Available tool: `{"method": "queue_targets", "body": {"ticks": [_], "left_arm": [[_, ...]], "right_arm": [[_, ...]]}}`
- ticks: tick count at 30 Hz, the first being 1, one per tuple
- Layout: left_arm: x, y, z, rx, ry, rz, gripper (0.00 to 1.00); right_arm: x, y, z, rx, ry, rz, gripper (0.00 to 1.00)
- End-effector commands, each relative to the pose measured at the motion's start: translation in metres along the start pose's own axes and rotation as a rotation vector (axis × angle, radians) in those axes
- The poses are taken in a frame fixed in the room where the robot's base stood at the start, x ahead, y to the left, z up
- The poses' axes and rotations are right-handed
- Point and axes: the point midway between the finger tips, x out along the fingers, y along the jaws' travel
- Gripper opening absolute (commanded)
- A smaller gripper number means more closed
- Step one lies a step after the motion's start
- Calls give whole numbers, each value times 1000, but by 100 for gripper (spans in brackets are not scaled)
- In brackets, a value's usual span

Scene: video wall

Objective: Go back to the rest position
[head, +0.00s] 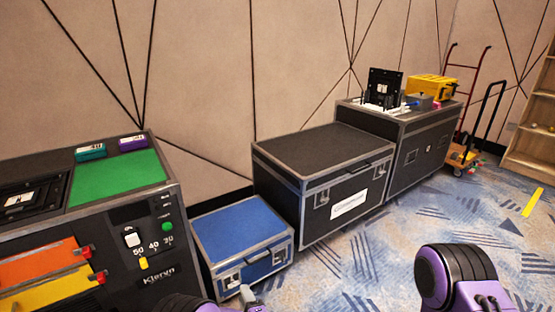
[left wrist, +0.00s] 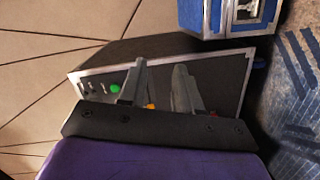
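My left gripper (left wrist: 160,68) shows in the left wrist view with its two grey fingers apart and nothing between them. My right gripper is not in view; a purple and black part of my right arm (head: 455,275) shows at the lower right of the head view.
A black console (head: 150,215) with a green panel stands at left. Beside it are a low blue case (head: 240,232), a large black case (head: 325,155) and another case (head: 420,150) bearing equipment. A hand truck (head: 480,110) stands behind. Patterned carpet (head: 370,255) is clear in front.

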Motion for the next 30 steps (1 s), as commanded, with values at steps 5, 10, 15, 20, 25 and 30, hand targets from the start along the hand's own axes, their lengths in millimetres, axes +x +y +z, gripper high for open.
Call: {"method": "queue_targets", "body": {"ticks": [5, 10, 15, 20, 25, 30], "left_arm": [[-19, -45, -3, 204, -127, -76, 33], [-42, -109, -20, 444, -274, -170, 33], [-78, -193, -59, 721, -457, -305, 33], [-137, -289, -127, 1003, -689, -507, 33], [-197, -342, -189, 1144, -866, -692, 33], [-237, -369, -226, 1175, -949, -823, 33]], "right_arm": [[5, 0, 5, -10, -14, 1, 43], [22, -1, 14, -20, -29, 0, 43], [53, -2, 29, -31, -46, 0, 43], [102, -6, 52, -45, -65, -1, 43], [142, -10, 69, -55, -78, -3, 43], [175, -13, 82, -58, -82, -3, 43]]}}
